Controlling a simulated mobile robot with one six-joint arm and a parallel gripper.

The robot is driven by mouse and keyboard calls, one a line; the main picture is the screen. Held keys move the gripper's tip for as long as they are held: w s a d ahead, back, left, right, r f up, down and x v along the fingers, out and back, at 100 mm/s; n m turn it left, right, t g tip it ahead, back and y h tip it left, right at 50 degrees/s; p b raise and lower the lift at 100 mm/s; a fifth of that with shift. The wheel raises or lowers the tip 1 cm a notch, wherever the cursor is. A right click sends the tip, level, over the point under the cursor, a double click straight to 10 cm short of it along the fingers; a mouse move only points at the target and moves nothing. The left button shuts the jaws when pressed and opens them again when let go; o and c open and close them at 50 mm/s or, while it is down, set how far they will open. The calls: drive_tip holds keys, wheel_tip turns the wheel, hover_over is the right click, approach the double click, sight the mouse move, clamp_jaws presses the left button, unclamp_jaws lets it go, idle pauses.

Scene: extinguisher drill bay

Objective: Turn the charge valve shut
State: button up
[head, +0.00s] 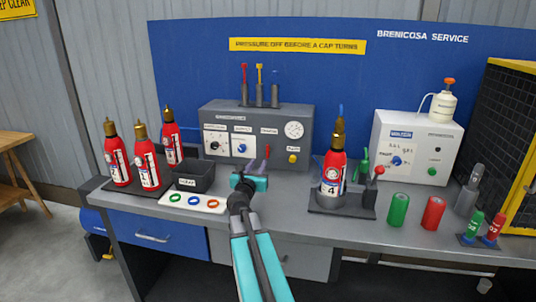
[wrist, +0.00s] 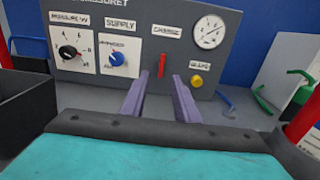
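The charge valve is a small red lever (wrist: 161,65) under the "CHARGE" label on the grey panel (wrist: 130,22). It stands roughly upright, leaning slightly. In the head view the red lever (head: 267,152) shows small on the panel front. My gripper (wrist: 160,80) is open, its two purple fingers pointing at the panel. The lever appears between the fingertips in the wrist view, with nothing held. In the head view my gripper (head: 251,172) is above the bench in front of the panel. Whether the fingers reach beside the lever is unclear.
A pressure gauge (wrist: 208,32) and a yellow knob (wrist: 196,81) are right of the lever. A black knob (wrist: 68,52) and blue knob (wrist: 117,58) are left. A dark bin (head: 194,177) stands left of my gripper, extinguisher number 4 (head: 333,170) right.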

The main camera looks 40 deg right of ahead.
sight(268, 149)
drive_tip(key=shift+s+d, duration=0.15)
drive_tip(key=shift+d, duration=0.2)
drive_tip(key=shift+p+x, duration=0.85)
drive_tip(key=shift+x, duration=6)
drive_tip(key=shift+s, duration=0.1)
